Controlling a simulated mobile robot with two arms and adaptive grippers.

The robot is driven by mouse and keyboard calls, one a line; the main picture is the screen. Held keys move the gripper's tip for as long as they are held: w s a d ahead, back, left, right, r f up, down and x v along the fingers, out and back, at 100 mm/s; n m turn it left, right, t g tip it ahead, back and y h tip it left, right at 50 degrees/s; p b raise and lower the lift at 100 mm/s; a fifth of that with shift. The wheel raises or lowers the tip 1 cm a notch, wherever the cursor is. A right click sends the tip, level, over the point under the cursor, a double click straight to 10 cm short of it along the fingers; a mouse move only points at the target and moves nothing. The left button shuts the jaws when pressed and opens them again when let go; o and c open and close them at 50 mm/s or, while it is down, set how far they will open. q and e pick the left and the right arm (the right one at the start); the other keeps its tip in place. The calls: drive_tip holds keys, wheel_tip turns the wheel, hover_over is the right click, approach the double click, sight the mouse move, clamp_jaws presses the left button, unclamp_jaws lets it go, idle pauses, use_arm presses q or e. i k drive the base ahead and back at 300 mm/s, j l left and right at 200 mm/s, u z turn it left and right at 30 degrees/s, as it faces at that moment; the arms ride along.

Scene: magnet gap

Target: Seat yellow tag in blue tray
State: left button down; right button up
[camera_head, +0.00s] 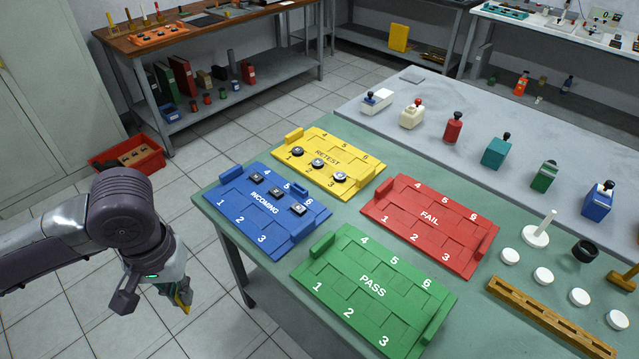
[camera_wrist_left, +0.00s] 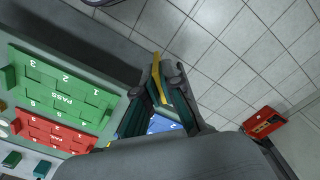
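My left gripper (camera_head: 172,290) hangs over the floor, left of the green table and in front of the blue tray. In the left wrist view, a thin yellow strip, seemingly the yellow tag (camera_wrist_left: 156,76), stands between the fingertips, which appear closed on it. Its yellow edge also shows at the fingertips in the head view (camera_head: 184,291). The blue tray (camera_head: 237,212), marked INCOMING, lies on the table with three dark pieces in its back row. Its front spaces 1, 2 and 3 look empty. Fingers partly hide this tray in the wrist view. My right gripper is out of view.
The yellow RETEST tray (camera_head: 359,157) lies behind the blue one. The green PASS tray (camera_head: 338,308) and red FAIL tray (camera_head: 437,207) lie to its right. A red crate (camera_head: 127,155) stands on the floor. The table's left edge (camera_head: 213,212) separates my gripper from the trays.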

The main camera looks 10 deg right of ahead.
sight(300, 193)
drive_tip(key=j+z, duration=0.1)
drive_tip(key=z, duration=0.35)
drive_tip(key=i+j+z, duration=0.1)
drive_tip(key=z, duration=0.3)
drive_tip(key=j+z, duration=0.15)
drive_tip(key=z, duration=0.3)
drive_tip(key=i+j+z, duration=0.1)
drive_tip(key=z, duration=0.3)
drive_tip(key=j, duration=1.4)
drive_tip(key=i+z, duration=0.05)
